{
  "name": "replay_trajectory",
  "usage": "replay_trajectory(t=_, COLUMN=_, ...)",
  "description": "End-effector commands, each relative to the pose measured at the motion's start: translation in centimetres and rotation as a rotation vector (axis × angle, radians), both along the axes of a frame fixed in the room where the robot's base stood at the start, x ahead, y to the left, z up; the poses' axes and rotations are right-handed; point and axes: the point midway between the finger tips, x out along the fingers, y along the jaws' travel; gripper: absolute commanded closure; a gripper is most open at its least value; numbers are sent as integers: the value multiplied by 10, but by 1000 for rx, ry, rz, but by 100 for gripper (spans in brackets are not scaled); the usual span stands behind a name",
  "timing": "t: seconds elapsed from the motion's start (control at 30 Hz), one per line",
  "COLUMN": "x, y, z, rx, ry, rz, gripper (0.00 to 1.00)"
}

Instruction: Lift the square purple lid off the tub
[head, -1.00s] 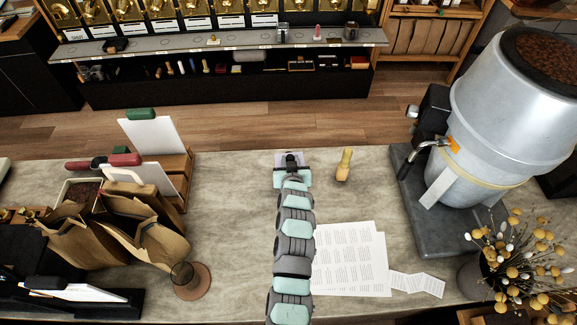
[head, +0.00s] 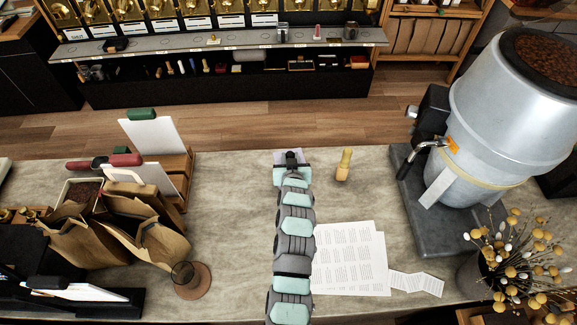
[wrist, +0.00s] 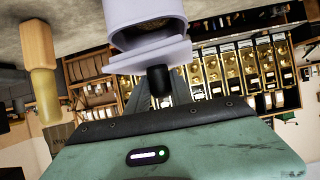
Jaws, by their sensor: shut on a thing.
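The square purple lid (wrist: 150,54) is pale lavender with a black knob. In the wrist view my gripper (wrist: 158,88) is shut on that knob. The pale lavender tub (wrist: 145,12) stands on the counter, upside down in this view. A gap shows between its rim and the lid, with a dark brown inside visible, so the lid is clear of the rim at least on the camera's side. In the head view my gripper (head: 290,158) hides most of the lid (head: 280,155), and I cannot make out the tub there.
A wooden-handled object (head: 343,165) stands just right of the tub, and shows large in the wrist view (wrist: 40,65). Paper sheets (head: 350,260) lie on the counter (head: 235,220).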

Motion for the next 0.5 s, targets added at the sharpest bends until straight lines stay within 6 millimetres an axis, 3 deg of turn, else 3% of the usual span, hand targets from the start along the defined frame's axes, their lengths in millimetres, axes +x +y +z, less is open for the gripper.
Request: replay_trajectory(t=0.5, x=0, y=0, z=30, rx=-1, ry=-2, rz=0, gripper=100)
